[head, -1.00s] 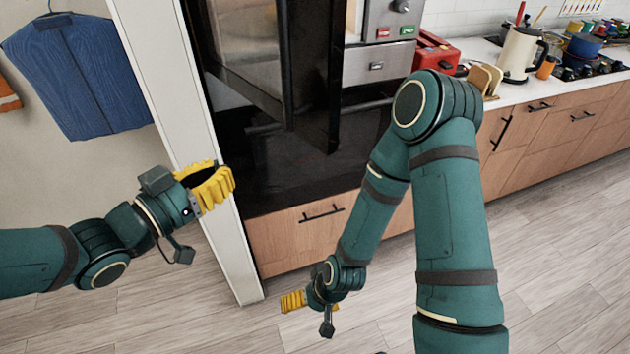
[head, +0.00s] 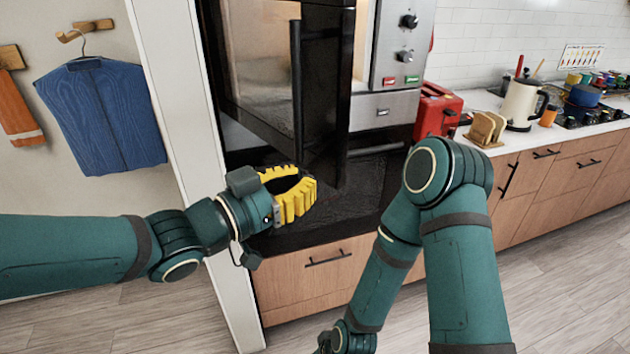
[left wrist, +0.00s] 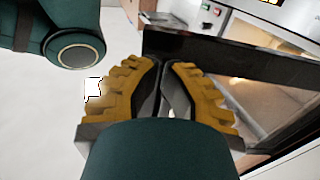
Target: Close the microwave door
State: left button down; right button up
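The microwave door (head: 328,95) stands open, a dark panel swung out toward me, with a black vertical handle (head: 297,85). The lit microwave interior (head: 262,65) shows to its left. My left gripper (head: 310,182) has yellow ribbed fingers with their tips together, holding nothing. It appears just below the door's lower end in the head view, with no contact evident. In the left wrist view, the fingertips (left wrist: 167,64) are in front of the dark door frame (left wrist: 230,55). My right arm is at the right, and its gripper is below the head frame.
A white panel (head: 185,150) borders the cabinet on the left, beside a hanging blue garment (head: 100,115). A wooden drawer (head: 325,265) is under the dark appliance.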

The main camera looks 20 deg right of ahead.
aim_at(326, 172)
pick_arm(q)
jog(key=shift+x, duration=1.6)
jog(key=shift+w+d+b, duration=0.1)
jog(key=shift+b, duration=0.2)
